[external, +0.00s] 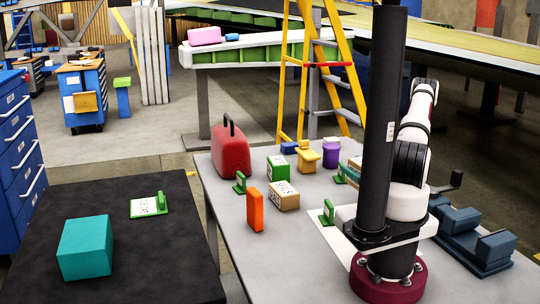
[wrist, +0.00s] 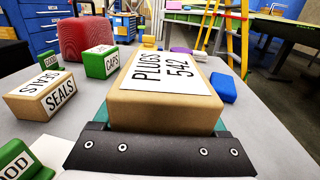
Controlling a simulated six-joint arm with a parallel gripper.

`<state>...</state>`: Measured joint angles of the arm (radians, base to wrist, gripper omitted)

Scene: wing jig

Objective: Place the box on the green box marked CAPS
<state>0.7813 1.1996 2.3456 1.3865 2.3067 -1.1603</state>
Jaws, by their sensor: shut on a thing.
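A tan box with a white label reading PLUGS 542 (wrist: 165,75) fills the middle of the wrist view. My gripper (wrist: 163,122) is shut on its near end, with teal fingers at its sides. In the external view the black column partly hides my gripper and this box; I cannot tell how high it is held. The green box marked CAPS (external: 279,167) stands on the grey table, left of my gripper. It also shows in the wrist view (wrist: 101,62), beyond and left of the held box. Its top looks clear.
A tan SEALS box (external: 285,196) stands just in front of the green box. An orange block (external: 255,209), a red case (external: 230,152), a yellow part (external: 307,157) and a purple canister (external: 331,154) are nearby. A green sign holder (external: 327,212) stands near my base.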

